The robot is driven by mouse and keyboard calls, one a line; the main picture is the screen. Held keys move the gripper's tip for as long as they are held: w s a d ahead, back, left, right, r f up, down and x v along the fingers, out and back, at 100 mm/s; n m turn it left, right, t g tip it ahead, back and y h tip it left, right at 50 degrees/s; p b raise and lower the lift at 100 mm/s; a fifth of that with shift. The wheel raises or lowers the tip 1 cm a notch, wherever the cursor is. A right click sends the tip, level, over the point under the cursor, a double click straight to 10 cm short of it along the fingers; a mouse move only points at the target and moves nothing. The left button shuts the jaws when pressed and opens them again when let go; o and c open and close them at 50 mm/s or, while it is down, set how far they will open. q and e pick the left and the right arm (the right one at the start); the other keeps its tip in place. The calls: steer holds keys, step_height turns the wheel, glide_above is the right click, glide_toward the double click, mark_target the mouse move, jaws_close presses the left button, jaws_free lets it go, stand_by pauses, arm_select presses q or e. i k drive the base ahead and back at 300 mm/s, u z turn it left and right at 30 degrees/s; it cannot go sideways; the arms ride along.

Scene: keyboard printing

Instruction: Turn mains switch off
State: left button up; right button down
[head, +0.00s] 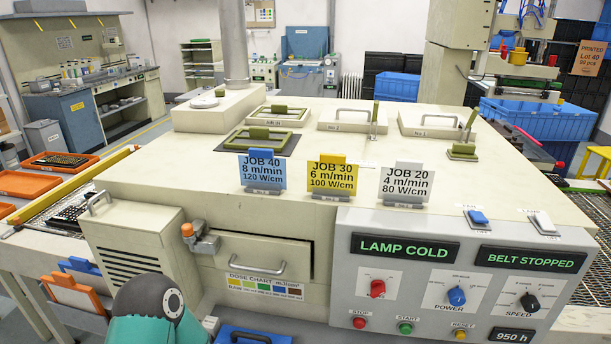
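A red rotary switch (377,289) sits on a white plate at the left of the grey control panel (345,270). Its label is too small to read, and I cannot tell its exact setting. A blue POWER knob (457,296) and a black SPEED knob (529,302) are to its right. Above them, one display (405,247) reads LAMP COLD and another (530,260) reads BELT STOPPED. Part of my arm, teal and dark, shows at the bottom left, left of the panel. Neither gripper is in view.
Red STOP (360,322), green START (405,328) and yellow RESET (460,334) buttons line the panel's lower edge. Three job cards (262,173) stand on the machine top. An orange-ended grey fitting (200,240) juts out beside a drawer handle (257,269). Space before the red switch looks clear.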

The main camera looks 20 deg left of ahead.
mark_target(378, 286)
steer(key=u, duration=0.5)
steer(key=k, duration=1.2)
steer(key=u, duration=0.8)
steer(key=i, duration=1.35)
steer(key=z, duration=0.7)
